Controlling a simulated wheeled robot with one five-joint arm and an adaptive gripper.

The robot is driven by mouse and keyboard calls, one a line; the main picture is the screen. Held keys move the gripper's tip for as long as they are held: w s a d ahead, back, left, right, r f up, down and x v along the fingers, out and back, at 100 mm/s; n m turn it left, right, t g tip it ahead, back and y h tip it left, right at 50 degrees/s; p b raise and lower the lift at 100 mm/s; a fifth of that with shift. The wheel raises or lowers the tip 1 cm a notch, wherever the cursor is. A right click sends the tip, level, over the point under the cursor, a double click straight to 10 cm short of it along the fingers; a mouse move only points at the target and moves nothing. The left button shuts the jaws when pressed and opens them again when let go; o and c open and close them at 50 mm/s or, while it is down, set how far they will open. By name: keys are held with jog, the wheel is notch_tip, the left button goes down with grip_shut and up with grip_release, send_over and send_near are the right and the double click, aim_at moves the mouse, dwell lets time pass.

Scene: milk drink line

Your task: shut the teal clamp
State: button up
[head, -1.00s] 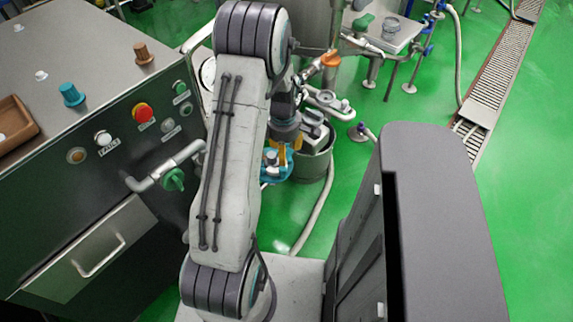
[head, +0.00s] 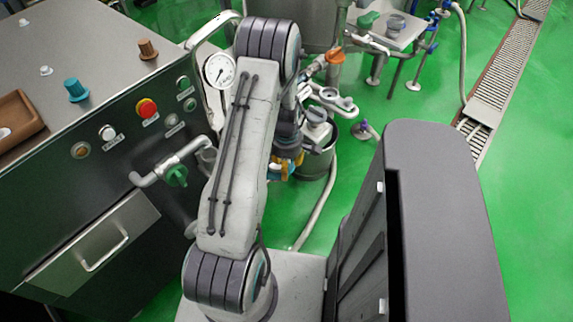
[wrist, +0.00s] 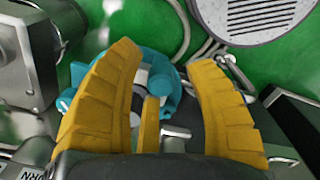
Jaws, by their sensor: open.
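The teal clamp (wrist: 178,88) shows in the wrist view behind and between the yellow fingers. It is a rounded teal band around a pale and dark fitting. The left finger covers part of it, and I cannot tell whether its ends are closed. My gripper (wrist: 165,62) is open, its fingers spread to either side with a shorter yellow piece low between them. I see no finger clearly pressing on the clamp. In the head view my gripper (head: 287,166) is low behind my forearm, and the clamp is mostly hidden there.
A steel cabinet (head: 100,170) with knobs and buttons stands at left, with a pipe and green valve handle (head: 175,176) sticking out. A pressure gauge (head: 219,71) is beside my arm. A steel bucket (head: 318,162) stands just right of my gripper. Green floor (head: 400,105) is open at right.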

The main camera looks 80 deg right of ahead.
dwell(0.3)
grip_shut()
dwell(0.3)
jog(key=shift+f, duration=0.1)
